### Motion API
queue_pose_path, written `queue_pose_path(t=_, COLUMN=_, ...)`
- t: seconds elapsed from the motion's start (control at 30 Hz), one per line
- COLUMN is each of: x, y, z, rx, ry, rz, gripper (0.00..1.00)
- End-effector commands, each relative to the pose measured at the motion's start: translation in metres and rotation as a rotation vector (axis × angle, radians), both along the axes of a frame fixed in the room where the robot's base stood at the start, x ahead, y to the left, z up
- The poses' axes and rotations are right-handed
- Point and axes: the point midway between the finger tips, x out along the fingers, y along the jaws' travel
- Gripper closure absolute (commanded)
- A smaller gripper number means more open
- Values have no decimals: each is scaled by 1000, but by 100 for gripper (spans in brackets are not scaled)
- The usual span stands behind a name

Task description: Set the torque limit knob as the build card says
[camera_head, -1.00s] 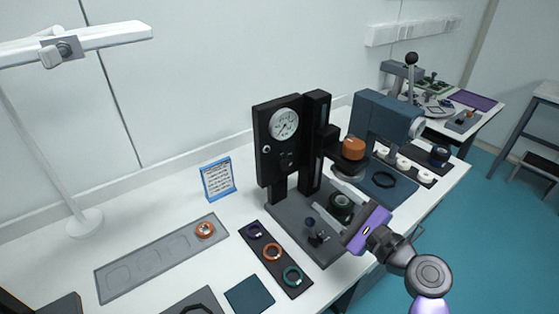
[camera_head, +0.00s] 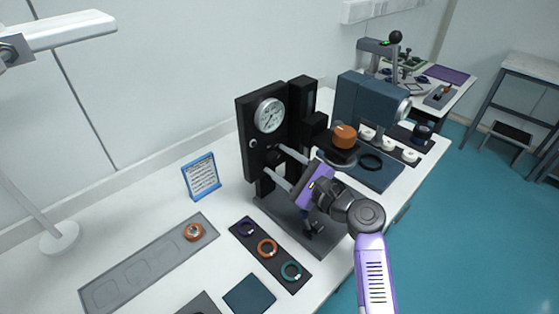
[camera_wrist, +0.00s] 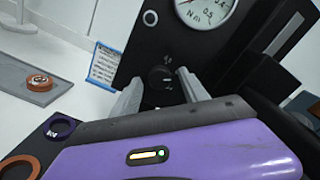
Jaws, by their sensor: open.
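The torque limit knob (camera_wrist: 161,76) is a dark round knob with a pale mark, on the black panel below the round gauge (camera_wrist: 205,8). In the head view the knob (camera_head: 273,157) is small and dark, partly among my fingers. My gripper (camera_wrist: 159,79) is open, its two pale fingers on either side of the knob in the wrist view. I cannot tell whether they touch it. The build card (camera_head: 201,177) stands in a blue frame left of the press; it also shows in the wrist view (camera_wrist: 105,65). Its text is too small to read.
The black press stands on a grey base (camera_head: 291,226). A dark strip (camera_head: 257,233) with purple, orange and green rings lies in front. A grey tray (camera_head: 150,263) holds an orange ring part (camera_head: 193,232). A blue-grey machine (camera_head: 358,101) stands to the right.

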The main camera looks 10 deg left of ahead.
Motion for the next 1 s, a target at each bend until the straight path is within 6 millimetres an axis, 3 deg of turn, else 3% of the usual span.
queue_pose_path(t=0.33, x=3, y=4, z=0, rx=-1, ry=-1, rz=0, gripper=48)
queue_pose_path(t=0.6, x=3, y=4, z=0, rx=-1, ry=-1, rz=0, gripper=99)
queue_pose_path(t=1.0, x=3, y=4, z=-3, rx=-35, ry=-44, rz=1, gripper=100)
